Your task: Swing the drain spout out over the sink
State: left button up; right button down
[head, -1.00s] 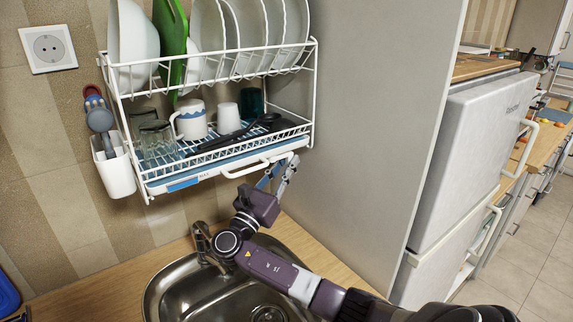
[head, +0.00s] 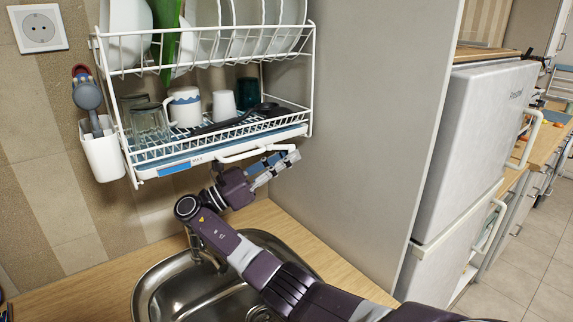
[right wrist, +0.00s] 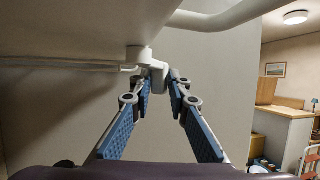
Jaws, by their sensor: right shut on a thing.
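The drain spout (right wrist: 158,72) is a small white fitting under the drip tray (right wrist: 65,25). In the right wrist view it hangs from a short round pivot and sits between my fingertips. My right gripper (right wrist: 160,86) is shut on it, with blue-padded fingers on both sides. In the head view my right gripper (head: 284,160) is below the right front of the tray (head: 180,165), and its fingers hide most of the spout. The sink (head: 190,287) is below, partly covered by my right arm. My left gripper is not in view.
A white wire rack (head: 312,75) holds plates, glasses and mugs above the tray. A white tube handle (head: 235,157) runs along the tray front, close above my fingers. A grey panel (head: 360,130) stands to the right. The faucet (head: 193,245) is beneath my arm.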

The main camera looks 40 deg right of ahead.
jog(key=shift+a+g, duration=0.1)
jog(key=shift+g, duration=0.5)
jog(key=shift+m, duration=0.3)
jog(key=c, duration=1.8)
grip_release()
jog(key=shift+a, duration=0.1)
jog(key=shift+v, duration=3.8)
jog(key=shift+r, duration=0.1)
